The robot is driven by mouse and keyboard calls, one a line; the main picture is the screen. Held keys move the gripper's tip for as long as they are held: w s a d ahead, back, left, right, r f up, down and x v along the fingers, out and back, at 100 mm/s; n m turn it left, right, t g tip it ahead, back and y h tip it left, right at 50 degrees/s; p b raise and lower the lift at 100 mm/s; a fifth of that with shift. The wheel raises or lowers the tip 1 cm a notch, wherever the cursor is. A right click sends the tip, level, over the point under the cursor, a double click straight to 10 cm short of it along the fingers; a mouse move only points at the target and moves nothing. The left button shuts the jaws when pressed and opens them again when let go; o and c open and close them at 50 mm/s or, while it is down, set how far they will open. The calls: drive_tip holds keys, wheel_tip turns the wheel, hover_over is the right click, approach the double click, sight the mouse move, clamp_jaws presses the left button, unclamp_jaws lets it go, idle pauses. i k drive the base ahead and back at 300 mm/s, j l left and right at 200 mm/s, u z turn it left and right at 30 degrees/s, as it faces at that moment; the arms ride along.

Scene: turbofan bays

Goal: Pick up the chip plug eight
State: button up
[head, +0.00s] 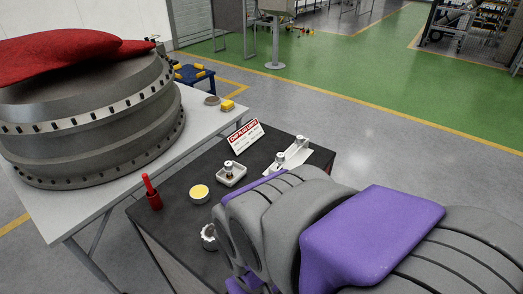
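I cannot tell which item is chip plug eight, as no number is readable. A small metal plug-like piece (229,166) stands upright in a small white tray (240,178) on the dark table. A white holder (299,158) to its right carries small metal pieces, one of them upright (280,158). My grey and purple arm covers the right front of the table. My gripper does not show, so its state and anything in it are hidden.
On the dark table (180,182) stand a red and white sign (245,137), a round yellow-topped tin (200,193), a red bottle (152,194) and a pale ridged round piece (208,237). A large engine casing (90,125) fills the left on a light table (60,213).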

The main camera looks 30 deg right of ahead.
sight(280, 159)
drive_tip(key=z, duration=0.9)
